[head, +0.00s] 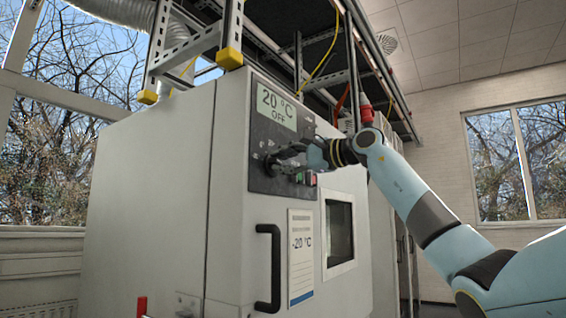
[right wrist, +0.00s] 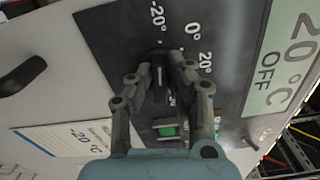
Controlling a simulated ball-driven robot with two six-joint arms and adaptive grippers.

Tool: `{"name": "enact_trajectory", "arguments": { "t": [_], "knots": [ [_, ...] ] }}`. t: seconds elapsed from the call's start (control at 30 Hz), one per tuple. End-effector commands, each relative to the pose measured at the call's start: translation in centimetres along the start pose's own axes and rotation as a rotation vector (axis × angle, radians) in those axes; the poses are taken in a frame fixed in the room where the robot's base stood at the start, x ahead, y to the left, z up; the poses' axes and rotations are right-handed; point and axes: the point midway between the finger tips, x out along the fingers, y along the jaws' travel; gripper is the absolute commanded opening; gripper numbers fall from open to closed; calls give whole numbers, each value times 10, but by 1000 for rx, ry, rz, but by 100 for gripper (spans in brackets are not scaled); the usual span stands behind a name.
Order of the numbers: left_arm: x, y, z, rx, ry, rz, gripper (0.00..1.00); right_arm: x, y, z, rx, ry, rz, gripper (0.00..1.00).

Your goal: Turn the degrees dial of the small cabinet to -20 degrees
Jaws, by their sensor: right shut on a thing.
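The small cabinet (head: 150,200) is pale grey. Its dark control panel (head: 262,128) has a display (head: 276,106) reading 20 °C OFF. My right gripper (head: 272,162) is at the panel below the display. In the right wrist view my right gripper (right wrist: 162,66) is shut on the dark degrees dial (right wrist: 160,52), one finger on each side. White marks -20°, 0° and 20° sit around the dial. My left gripper is not in view.
A green button (head: 299,178) and a red one (head: 312,179) sit just below the gripper. The door has a black handle (head: 268,268), a label (head: 301,255) reading -20 °C and a window (head: 339,232). A metal rack (head: 190,42) stands above the cabinet.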

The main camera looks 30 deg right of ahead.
Motion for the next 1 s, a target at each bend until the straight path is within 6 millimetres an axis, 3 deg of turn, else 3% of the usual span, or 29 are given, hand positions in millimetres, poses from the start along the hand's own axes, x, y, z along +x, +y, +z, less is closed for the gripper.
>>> {"name": "enact_trajectory", "arguments": {
  "t": [0.2,0.23,0.4,0.77,1.0],
  "knots": [
    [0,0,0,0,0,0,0,0,2,0,-1,0,5,0],
    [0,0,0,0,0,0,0,0,2,0,-1,0,5,19],
    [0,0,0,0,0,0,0,0,2,0,0,0,4,38],
    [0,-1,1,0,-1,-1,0,-8,1,-2,-2,4,2,38],
    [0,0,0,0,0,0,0,-54,2,-3,-7,8,6,38]
  ]
}}
